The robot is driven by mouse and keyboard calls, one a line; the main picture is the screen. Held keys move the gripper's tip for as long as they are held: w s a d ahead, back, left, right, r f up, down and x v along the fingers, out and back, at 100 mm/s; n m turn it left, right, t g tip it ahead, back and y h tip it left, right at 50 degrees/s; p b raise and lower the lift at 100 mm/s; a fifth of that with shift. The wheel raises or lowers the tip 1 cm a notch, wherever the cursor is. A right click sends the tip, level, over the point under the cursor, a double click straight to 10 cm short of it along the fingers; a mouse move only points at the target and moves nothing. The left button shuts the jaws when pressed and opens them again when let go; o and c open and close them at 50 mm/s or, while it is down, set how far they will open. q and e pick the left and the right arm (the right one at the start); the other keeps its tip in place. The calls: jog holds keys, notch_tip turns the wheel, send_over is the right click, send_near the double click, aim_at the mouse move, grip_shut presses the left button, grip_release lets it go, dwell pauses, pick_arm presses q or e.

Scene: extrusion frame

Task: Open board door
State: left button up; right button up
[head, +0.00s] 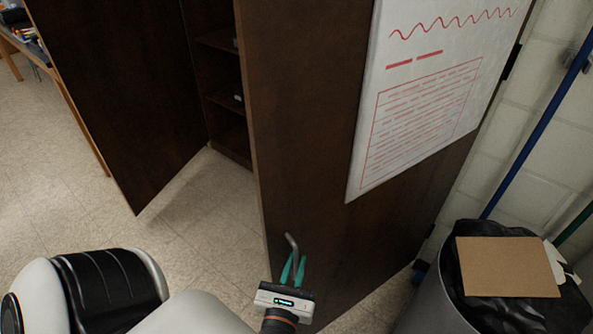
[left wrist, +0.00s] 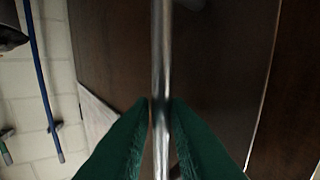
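The board door (head: 310,110) is a dark brown cabinet door with a white board (head: 425,90) with red markings on it. It stands open at an angle, with a wide gap on its left. Its metal handle (head: 291,243) is near the lower left edge and shows as an upright bar in the left wrist view (left wrist: 161,50). My left gripper (head: 293,268) has its green fingers (left wrist: 160,103) close on both sides of the bar and looks shut on it. My right gripper is not in view.
A second dark door (head: 120,90) stands open on the left. Cabinet shelves (head: 225,100) show between the doors. A bin with a black bag (head: 510,312) and cardboard (head: 508,267) on top stands at the right, near the wall. The tiled floor (head: 60,205) at left is clear.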

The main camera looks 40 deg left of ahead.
pick_arm(q)
jog(key=b+v, duration=0.3)
jog(key=v, duration=0.8)
jog(key=shift+w+f, duration=0.1)
jog(key=d+f+m+g+h, duration=0.1)
jog(key=d+f+m+h, duration=0.35)
jog(key=f+m, duration=0.7)
jog(key=d+f+m+g+h, duration=0.1)
jog(key=d+f+m+h, duration=0.35)
jog(key=f+m, duration=0.75)
jog(key=s+a+f+m+g, duration=0.2)
jog(key=s+f+m+g, duration=0.1)
jog(key=f+m, duration=0.3)
jog(key=s+a+f+m+g+h, duration=0.1)
jog(key=s+f+m+g, duration=0.15)
jog(key=f, duration=0.55)
jog(key=s+a+f+m+g, duration=0.2)
jog(key=s+f+m+g, duration=0.1)
jog(key=f+m, duration=0.3)
jog(key=s+a+f+m+g+y, duration=0.1)
jog(key=s+a+f+m+g, duration=0.3)
jog(key=s+a+f+m, duration=0.2)
jog(key=shift+s+a+f+y, duration=0.15)
jog(key=shift+s+a+y, duration=0.15)
jog(key=shift+s, duration=0.8)
